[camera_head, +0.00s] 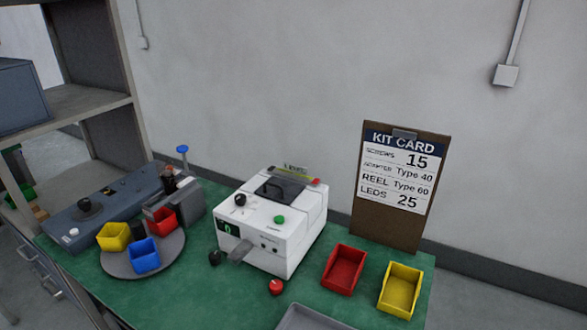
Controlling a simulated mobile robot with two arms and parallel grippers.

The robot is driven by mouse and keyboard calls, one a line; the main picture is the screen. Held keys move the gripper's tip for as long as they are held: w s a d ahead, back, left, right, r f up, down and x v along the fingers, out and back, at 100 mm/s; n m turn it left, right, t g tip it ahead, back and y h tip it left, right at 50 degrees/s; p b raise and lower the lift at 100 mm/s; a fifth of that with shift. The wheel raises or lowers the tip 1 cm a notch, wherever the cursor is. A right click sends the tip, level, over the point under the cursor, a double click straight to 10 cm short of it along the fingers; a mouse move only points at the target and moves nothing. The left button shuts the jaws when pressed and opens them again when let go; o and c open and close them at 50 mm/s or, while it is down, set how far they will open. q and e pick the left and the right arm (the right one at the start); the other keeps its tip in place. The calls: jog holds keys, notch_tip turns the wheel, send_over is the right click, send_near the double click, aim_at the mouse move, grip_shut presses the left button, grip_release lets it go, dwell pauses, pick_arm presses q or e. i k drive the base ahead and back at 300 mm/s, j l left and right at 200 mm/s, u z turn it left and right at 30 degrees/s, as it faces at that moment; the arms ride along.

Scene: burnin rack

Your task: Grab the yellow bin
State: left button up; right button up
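One yellow bin (400,290) stands upright on the green bench at the right, near the bench's right edge. It looks empty. A second yellow bin (114,237) sits on a round grey turntable (172,259) at the left, next to a blue bin and a red bin. Neither of my grippers shows in the head view, so I cannot see whether they are open or shut.
A red bin (343,268) stands just left of the right yellow bin. A clipboard kit card (402,185) leans behind them. A white machine (271,222) fills the bench's middle. A grey tray (312,318) lies at the front. Shelving (92,100) rises at left.

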aim_at(402, 284)
jog(key=j+z, duration=0.45)
jog(key=z, duration=0.3)
jog(key=k+j+z, duration=0.15)
jog(key=z, duration=0.2)
